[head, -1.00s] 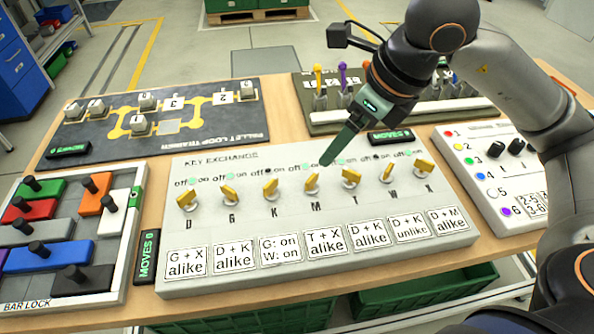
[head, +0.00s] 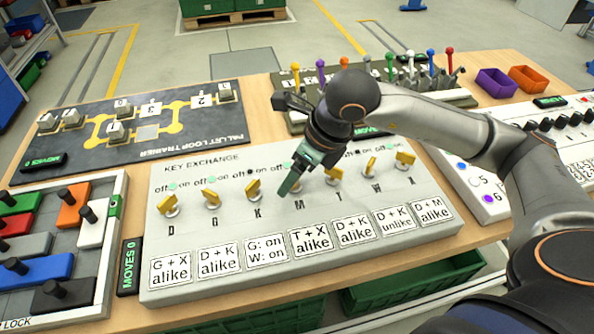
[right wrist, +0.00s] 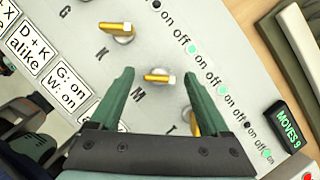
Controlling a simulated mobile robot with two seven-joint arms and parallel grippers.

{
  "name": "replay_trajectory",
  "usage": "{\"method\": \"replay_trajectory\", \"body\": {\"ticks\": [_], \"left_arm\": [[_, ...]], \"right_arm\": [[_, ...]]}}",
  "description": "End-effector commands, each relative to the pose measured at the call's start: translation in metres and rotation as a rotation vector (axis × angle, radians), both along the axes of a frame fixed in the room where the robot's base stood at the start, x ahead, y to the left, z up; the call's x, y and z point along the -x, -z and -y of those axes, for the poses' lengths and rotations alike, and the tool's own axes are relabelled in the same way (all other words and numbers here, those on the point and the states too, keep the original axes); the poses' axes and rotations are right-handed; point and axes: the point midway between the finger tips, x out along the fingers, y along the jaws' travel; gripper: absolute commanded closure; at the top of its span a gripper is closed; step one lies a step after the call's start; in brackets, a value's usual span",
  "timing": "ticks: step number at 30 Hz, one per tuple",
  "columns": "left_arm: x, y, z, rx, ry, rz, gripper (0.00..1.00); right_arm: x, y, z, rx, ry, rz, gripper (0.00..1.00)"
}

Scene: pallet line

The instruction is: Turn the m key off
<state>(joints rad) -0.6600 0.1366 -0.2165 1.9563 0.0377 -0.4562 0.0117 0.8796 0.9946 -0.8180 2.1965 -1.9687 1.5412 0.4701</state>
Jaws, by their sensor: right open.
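The m key (right wrist: 157,77) is a small yellow turn key on a pale post. In the right wrist view it lies between the two fingertips of my right gripper (right wrist: 158,82), with a gap on each side. The gripper is open. In the head view the same gripper (head: 288,185) points down at the M place in the key row, just above the label M (head: 299,204), and largely hides that key. The key exchange panel (head: 230,238) is light grey with a row of yellow keys. My left gripper is not in view.
The k key (right wrist: 117,28) and the t key (right wrist: 195,122) stand on either side of the m key. A black moves display (right wrist: 288,122) is at the panel's edge. A bar lock board (head: 118,190) is left, a pallet loop board (head: 180,150) behind.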

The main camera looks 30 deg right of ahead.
Motion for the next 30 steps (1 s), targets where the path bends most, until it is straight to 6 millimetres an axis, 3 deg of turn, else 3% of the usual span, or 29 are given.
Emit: {"method": "replay_trajectory", "body": {"ticks": [5, 25, 30], "left_arm": [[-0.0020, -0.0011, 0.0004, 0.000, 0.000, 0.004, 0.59], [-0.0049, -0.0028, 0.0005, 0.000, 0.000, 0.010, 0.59], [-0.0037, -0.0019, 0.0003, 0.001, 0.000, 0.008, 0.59]], "right_arm": [[0.0001, 0.0000, 0.0000, 0.000, 0.000, 0.000, 0.22], [0.0002, -0.0004, 0.0002, 0.001, 0.000, -0.001, 0.98], [0.0002, -0.0003, 0.0003, 0.000, -0.001, -0.001, 1.00]]}}
